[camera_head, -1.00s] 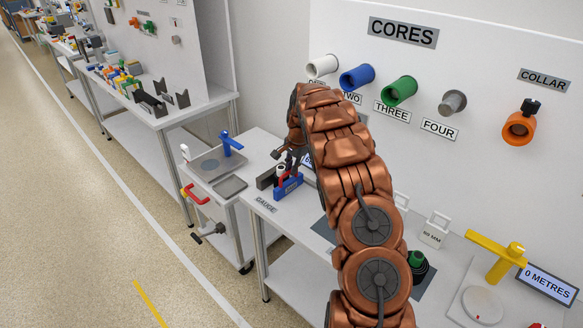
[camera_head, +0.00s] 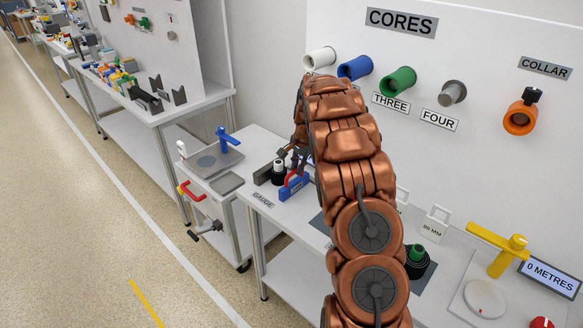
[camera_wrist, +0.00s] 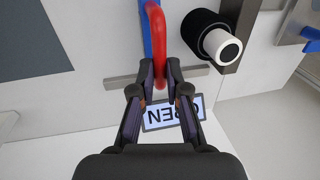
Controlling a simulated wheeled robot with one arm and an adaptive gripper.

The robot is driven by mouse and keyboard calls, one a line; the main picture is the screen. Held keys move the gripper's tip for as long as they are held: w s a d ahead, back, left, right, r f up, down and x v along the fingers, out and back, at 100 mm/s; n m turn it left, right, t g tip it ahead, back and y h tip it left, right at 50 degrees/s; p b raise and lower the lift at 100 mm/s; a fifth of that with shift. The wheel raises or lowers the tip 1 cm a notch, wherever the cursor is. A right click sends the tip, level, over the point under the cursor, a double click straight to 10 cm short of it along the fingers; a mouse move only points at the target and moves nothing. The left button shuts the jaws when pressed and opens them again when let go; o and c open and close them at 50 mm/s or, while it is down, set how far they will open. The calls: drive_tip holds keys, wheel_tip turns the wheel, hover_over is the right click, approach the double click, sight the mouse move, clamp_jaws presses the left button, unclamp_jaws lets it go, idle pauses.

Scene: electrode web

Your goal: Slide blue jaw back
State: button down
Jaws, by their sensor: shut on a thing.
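The blue jaw (camera_head: 294,189) stands on the bench at the gauge, and its blue edge also shows in the wrist view (camera_wrist: 147,30). A red handle (camera_wrist: 157,45) runs along it. My gripper (camera_wrist: 153,92) is shut on the red handle at its near end. A black roll with a white core (camera_wrist: 212,40) stands to the right of the blue jaw in the wrist view, apart from it. The roll also shows in the head view (camera_head: 279,173). My arm hides part of the gauge in the head view.
A grey fixed block (camera_wrist: 240,35) stands beyond the roll. An upside-down OPEN label (camera_wrist: 172,113) lies under my fingers. A cart with a blue handle (camera_head: 222,138) stands left of the bench. Coloured core pegs (camera_head: 398,82) stick out of the wall panel.

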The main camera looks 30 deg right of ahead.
drive_tip(key=shift+s+d+b, duration=0.25)
drive_tip(key=shift+s+b, duration=0.1)
drive_tip(key=shift+s, duration=0.65)
drive_tip(key=shift+f, duration=0.1)
drive_tip(key=c, duration=1.2)
unclamp_jaws()
drive_tip(key=shift+s+d, duration=0.1)
drive_tip(key=r, duration=0.4)
drive_tip(key=s+r, duration=0.1)
drive_tip(key=r, duration=0.3)
drive_tip(key=s+r, duration=0.1)
drive_tip(key=r, duration=0.3)
drive_tip(key=shift+s+d, duration=0.1)
drive_tip(key=shift+d, duration=0.05)
